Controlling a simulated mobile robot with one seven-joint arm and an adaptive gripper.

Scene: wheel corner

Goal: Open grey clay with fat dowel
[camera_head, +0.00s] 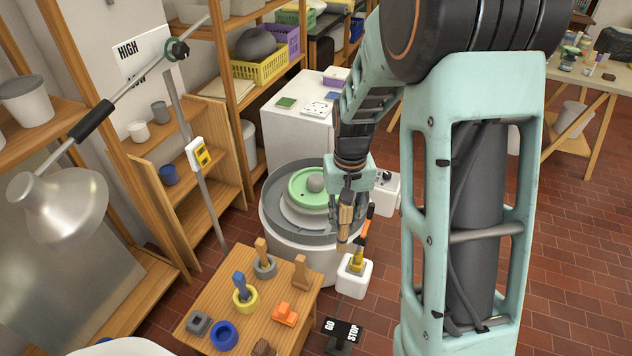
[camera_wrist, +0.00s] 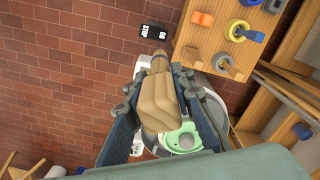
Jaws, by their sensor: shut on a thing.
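The grey clay (camera_head: 315,183) is a rounded lump on the green disc (camera_head: 298,193) of the pottery wheel. It also shows in the wrist view (camera_wrist: 186,141), partly hidden behind my gripper. My gripper (camera_head: 346,197) is at the right side of the wheel, over the basin's rim in the head view. The dowel also shows in the head view (camera_head: 345,216). It appears apart from the clay.
The grey basin (camera_head: 269,213) rings the wheel. A wooden table (camera_head: 235,285) in front holds coloured rings, pegs and blocks. A white container with a yellow item (camera_head: 354,274) stands close by. A GO/STOP pedal (camera_head: 343,331) is on the floor. Shelves line the left; a lamp arm crosses there.

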